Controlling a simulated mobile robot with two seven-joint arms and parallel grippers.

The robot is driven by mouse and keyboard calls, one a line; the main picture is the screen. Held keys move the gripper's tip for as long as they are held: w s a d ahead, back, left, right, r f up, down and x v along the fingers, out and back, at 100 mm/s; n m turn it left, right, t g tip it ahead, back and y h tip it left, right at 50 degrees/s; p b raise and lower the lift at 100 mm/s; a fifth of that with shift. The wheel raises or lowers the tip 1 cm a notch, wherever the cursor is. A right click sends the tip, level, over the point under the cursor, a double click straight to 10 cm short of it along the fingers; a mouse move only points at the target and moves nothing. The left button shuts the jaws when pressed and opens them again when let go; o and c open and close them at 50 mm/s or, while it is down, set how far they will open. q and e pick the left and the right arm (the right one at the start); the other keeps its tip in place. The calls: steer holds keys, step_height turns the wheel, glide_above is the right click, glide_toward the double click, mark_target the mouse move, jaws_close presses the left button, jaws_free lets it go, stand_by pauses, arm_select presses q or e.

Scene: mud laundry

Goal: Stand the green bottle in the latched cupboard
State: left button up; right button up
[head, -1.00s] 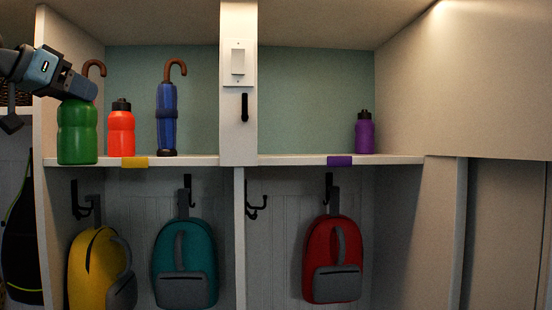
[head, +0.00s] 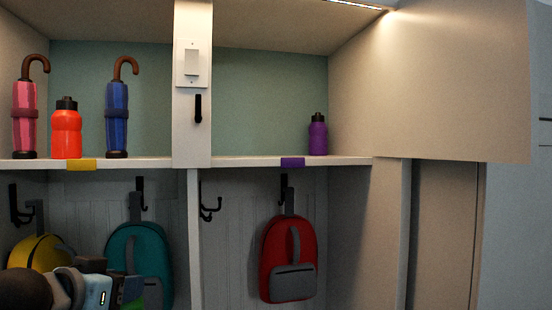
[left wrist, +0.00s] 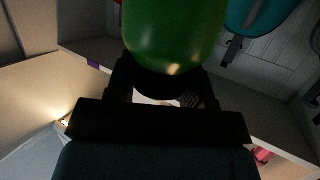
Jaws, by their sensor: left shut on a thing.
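The green bottle (left wrist: 175,35) fills the top middle of the left wrist view, between the fingers of my left gripper (left wrist: 158,85). In the head view my left gripper (head: 128,289) is low at the left, in front of the teal backpack and below the shelf. Only a little of the green bottle (head: 153,292) shows there beside the fingers. A pale panel (head: 450,85) at the right looks like an open door by the right upper compartment (head: 265,100); I cannot see a latch. My right gripper is not in view.
The shelf (head: 240,162) holds a pink umbrella (head: 25,115), orange bottle (head: 66,130) and blue umbrella (head: 117,120) at left, and a purple bottle (head: 318,136) at right. Free room lies left of the purple bottle. Yellow (head: 38,252), teal (head: 140,250) and red backpacks (head: 288,260) hang below.

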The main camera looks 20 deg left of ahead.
arm_select(q)
steer(key=w+d+f, duration=0.2)
steer(key=d+f, duration=0.5)
steer(key=f, duration=0.5)
steer(key=w+d+f, duration=0.2)
steer(key=d+f, duration=0.5)
steer(key=f, duration=0.6)
steer(key=shift+w+d+f+y, duration=0.2)
steer(key=shift+w+f+y, duration=0.05)
steer(key=shift+w+y, duration=0.05)
